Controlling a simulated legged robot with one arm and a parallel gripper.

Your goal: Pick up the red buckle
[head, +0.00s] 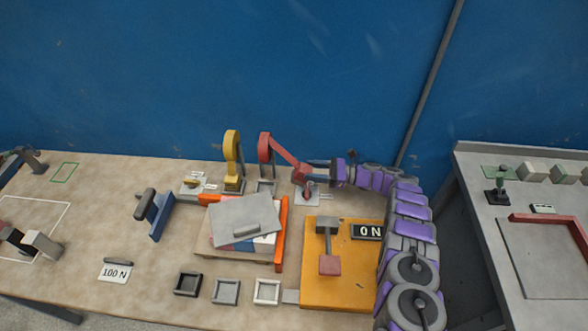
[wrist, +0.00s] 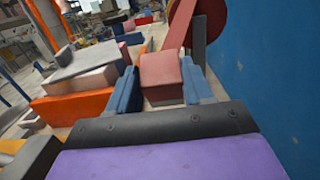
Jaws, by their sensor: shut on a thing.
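The red buckle (head: 284,153) stands behind the panel stack in the head view. Its round head is at the upper left, and its long red arm slants down right to my gripper (head: 311,169). In the wrist view the red arm (wrist: 177,28) runs down from a dark red disc to a dull red block. My gripper (wrist: 160,88) is shut on this block, with a blue finger on each side. Whether the block joins the arm is hard to see. A small red piece (head: 308,188) sits on a white pad below my gripper.
A yellow buckle (head: 232,150) stands upright to the left. The panel stack (head: 240,218) with an orange edge lies in front, beside an orange plate (head: 345,280). A blue wall (head: 230,70) rises close behind. Bare bench (head: 70,270) lies at the front left.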

